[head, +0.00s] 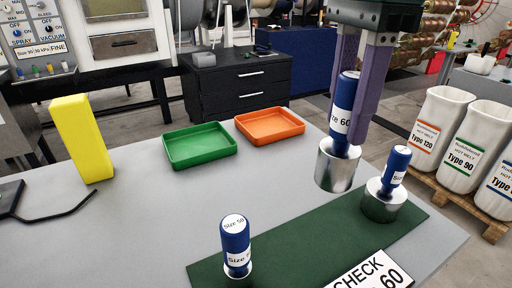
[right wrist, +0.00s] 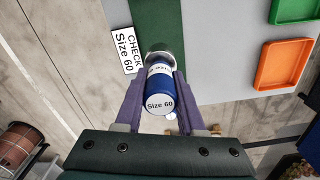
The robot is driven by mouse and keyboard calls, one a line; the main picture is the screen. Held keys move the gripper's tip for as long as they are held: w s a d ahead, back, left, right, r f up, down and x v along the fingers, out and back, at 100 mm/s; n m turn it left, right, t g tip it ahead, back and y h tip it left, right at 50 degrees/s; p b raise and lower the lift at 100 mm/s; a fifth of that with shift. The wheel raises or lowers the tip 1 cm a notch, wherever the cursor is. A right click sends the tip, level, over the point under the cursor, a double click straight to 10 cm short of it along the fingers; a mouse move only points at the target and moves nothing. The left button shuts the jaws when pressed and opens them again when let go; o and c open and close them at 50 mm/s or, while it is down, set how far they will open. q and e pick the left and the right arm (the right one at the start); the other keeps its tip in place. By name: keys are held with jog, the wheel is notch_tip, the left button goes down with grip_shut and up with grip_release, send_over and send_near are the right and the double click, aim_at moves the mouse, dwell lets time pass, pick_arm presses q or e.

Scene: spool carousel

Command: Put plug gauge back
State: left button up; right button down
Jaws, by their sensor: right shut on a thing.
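The Size 60 plug gauge (head: 344,108), with a blue handle and a wide metal cylinder below, is held upright between the purple fingers of my right gripper (head: 356,118). Its metal end appears raised above the table side of the green mat. The right wrist view shows its blue handle (right wrist: 160,92) between the fingers. A second gauge with a blue handle and metal cylinder (head: 381,203) stands on the mat just right of it; its label is partly hidden. A Size 50 gauge (head: 236,241) stands on the mat at the front. My left gripper is not in view.
The dark green mat (head: 300,238) carries a CHECK Size 60 card (head: 372,274) at its front edge. A green tray (head: 200,146), an orange tray (head: 270,126) and a yellow block (head: 82,140) are on the grey table. The table's middle is clear.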

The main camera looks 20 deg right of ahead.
notch_tip(320, 180, down, 14)
jog(key=shift+r, duration=0.25)
jog(key=shift+f, duration=0.1)
jog(key=shift+f, duration=0.15)
jog(key=c, duration=0.5)
grip_release()
notch_tip(320, 180, up, 12)
jog(key=shift+r, duration=0.25)
